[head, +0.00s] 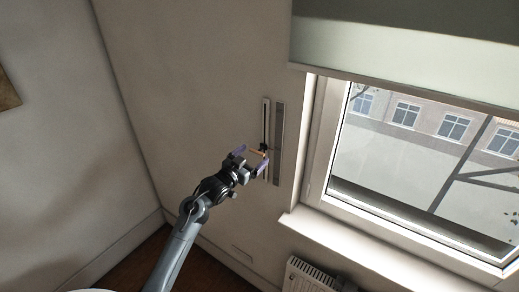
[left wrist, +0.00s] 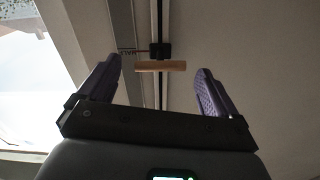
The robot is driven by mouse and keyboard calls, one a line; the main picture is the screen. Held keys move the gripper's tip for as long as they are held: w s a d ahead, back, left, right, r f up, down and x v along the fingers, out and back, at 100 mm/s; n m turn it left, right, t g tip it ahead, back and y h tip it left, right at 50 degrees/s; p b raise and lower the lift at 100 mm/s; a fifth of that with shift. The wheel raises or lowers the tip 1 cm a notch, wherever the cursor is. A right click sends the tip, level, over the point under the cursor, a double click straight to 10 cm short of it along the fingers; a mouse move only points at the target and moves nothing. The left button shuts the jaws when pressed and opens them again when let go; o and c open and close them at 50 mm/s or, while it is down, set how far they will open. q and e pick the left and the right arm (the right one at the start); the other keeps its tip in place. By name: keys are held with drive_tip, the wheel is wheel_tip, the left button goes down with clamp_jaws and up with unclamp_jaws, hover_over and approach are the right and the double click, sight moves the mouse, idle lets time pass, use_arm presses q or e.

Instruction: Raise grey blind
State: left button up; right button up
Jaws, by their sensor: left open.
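The grey blind (head: 410,60) covers the top of the window, and its straight lower edge hangs above the bare glass. On the wall left of the window is an upright slide track (head: 266,112) with a small black slider (left wrist: 160,50) and a wooden handle (left wrist: 161,66). The handle also shows in the head view (head: 257,152), low on the track. My left gripper (head: 250,160) is open at the handle. In the left wrist view my left gripper (left wrist: 159,72) has the handle between its purple fingers, with a gap on each side. My right gripper is not in view.
A grey strip (head: 278,145) with small lettering runs beside the track. The window frame (head: 315,150) and white sill (head: 370,252) stand to the right. A radiator (head: 305,277) is below the sill. The wall left of the track is clear.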

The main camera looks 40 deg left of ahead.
sight(260, 149)
use_arm(q)
drive_tip(key=shift+w+a+p, duration=0.2)
drive_tip(key=shift+w+p, duration=0.1)
drive_tip(key=shift+w, duration=2.25)
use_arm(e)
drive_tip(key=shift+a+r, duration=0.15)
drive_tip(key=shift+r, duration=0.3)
